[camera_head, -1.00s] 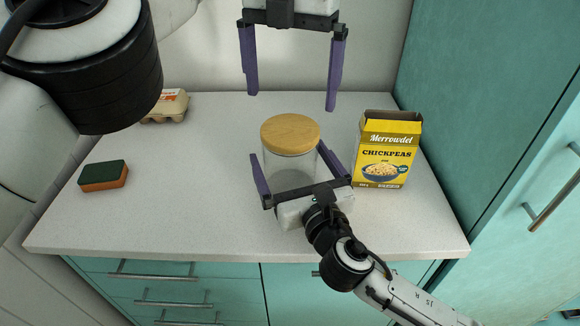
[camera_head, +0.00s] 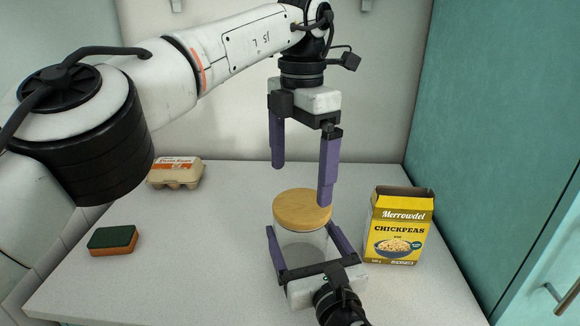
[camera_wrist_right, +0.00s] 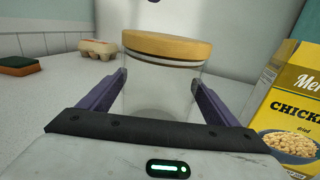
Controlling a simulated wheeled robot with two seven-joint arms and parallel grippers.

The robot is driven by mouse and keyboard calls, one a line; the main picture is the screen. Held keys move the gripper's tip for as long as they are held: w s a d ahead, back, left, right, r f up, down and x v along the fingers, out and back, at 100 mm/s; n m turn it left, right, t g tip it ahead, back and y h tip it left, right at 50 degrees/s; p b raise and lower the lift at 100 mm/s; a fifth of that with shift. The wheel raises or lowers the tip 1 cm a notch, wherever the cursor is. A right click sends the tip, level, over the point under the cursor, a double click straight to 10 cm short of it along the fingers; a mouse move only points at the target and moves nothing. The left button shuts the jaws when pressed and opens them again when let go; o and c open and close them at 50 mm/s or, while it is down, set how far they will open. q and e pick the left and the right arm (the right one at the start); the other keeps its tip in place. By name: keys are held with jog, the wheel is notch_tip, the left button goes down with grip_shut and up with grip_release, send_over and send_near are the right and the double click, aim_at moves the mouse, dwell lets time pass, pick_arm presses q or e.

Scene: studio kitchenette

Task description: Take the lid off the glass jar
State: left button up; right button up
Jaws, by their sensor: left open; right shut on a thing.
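The glass jar (camera_head: 301,249) stands upright on the counter with its round wooden lid (camera_head: 302,210) on top. In the right wrist view the clear jar (camera_wrist_right: 160,88) and the lid (camera_wrist_right: 166,45) fill the middle. My right gripper (camera_head: 303,235) is shut on the jar's body, with a purple finger on each side, below the lid. My left gripper (camera_head: 301,184) is open and points down above the lid. Its fingers are apart and hold nothing. One fingertip appears close to the lid's far right edge; whether it touches I cannot tell.
A yellow chickpeas box (camera_head: 397,228) stands close to the right of the jar. An egg carton (camera_head: 176,172) sits at the back left, and a green and orange sponge (camera_head: 113,241) lies at the left. The counter (camera_head: 190,240) is clear between sponge and jar.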

aim_at(302, 204)
pick_arm(q)
jog(key=m, duration=0.5)
jog(key=shift+s+a+f+m, duration=0.2)
jog(key=shift+s+a+m, duration=0.05)
jog(key=shift+m, duration=0.15)
jog(key=m, duration=0.3)
jog(key=shift+s+a+t, duration=0.1)
jog(key=shift+s+t, duration=0.05)
jog(key=shift+t, duration=0.15)
jog(key=m, duration=0.5)
jog(key=shift+s+a+r+t+h, duration=0.1)
jog(key=shift+s+r+t+h, duration=0.2)
jog(key=m, duration=0.3)
jog(key=shift+s+r, duration=0.2)
jog(key=shift+r, duration=0.05)
jog(key=m, duration=0.2)
jog(key=shift+s+a+r+m+t, duration=0.1)
jog(key=shift+s+r+m+t, duration=0.1)
jog(key=shift+r+m+t, duration=0.15)
notch_tip(302, 204, up, 4)
jog(key=s+f+m+t+h, duration=0.1)
jog(key=s+m+t+h, duration=0.1)
jog(key=m, duration=0.9)
jog(key=x, duration=0.7)
jog(key=a+x, duration=0.1)
jog(key=x, duration=0.3)
jog(key=shift+w+d+f, duration=0.1)
jog(key=shift+w, duration=0.1)
